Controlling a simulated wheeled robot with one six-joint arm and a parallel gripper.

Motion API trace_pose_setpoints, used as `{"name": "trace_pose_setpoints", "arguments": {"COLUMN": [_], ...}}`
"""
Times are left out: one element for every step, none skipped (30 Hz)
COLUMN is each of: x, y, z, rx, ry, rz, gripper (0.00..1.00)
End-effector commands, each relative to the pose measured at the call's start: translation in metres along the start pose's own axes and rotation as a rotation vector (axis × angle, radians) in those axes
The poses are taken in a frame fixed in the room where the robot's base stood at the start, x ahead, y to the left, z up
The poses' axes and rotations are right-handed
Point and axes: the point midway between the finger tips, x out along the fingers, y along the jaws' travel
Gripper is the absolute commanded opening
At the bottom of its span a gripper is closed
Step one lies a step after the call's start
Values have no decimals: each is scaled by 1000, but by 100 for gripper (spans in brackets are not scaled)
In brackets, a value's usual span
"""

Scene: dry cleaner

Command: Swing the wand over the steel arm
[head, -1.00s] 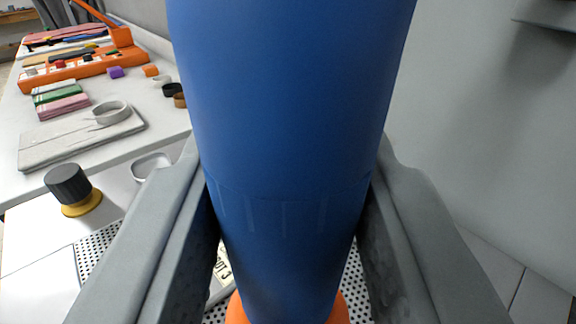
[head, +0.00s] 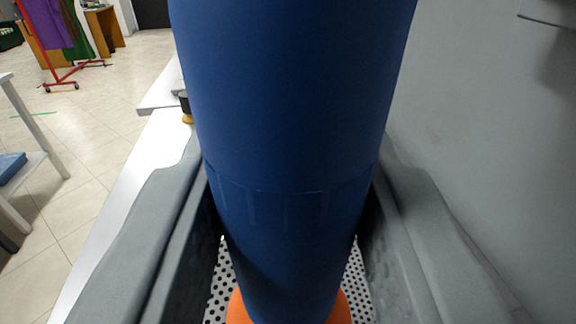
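A thick blue cylinder, which I take to be the wand (head: 290,90), fills the middle of the head view and runs out of the top edge. A faint seam rings it low down, and an orange part (head: 235,308) shows at its lower end. My gripper (head: 288,165) has its two grey fingers pressed against the left and right sides of the blue body. The steel arm cannot be made out; the blue body hides much of the view.
A perforated metal surface (head: 218,292) lies below. A grey wall (head: 480,130) stands close on the right. At left are a white counter edge (head: 135,190), open tiled floor (head: 110,120), a white table (head: 25,120) and a red garment rack (head: 62,75).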

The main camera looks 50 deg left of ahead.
Motion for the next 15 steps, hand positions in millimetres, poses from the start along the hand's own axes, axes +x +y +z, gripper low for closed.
{"name": "trace_pose_setpoints", "arguments": {"x": [-4, -6, -8, -10, -12, -14, -15, -17, -18, -19, -20, -21, -22, -22, -23], "y": [6, 8, 10, 12, 13, 15, 16, 17, 18, 19, 19, 20, 20, 21, 21], "z": [5, 5, 5, 5, 5, 5, 5, 5, 5, 4, 4, 5, 5, 5, 5], "rx": [6, 6, 5, 5, 5, 6, 6, 6, 6, 6, 6, 6, 6, 7, 7], "ry": [-3, -3, -3, -3, -3, -3, -3, -3, -3, -3, -4, -4, -3, -3, -4], "rz": [-14, -24, -36, -44, -53, -61, -68, -74, -81, -85, -89, -94, -97, -99, -102], "gripper": [0, 0, 0, 0, 0, 0, 0, 0, 0, 0, 0, 0, 0, 0, 0]}}
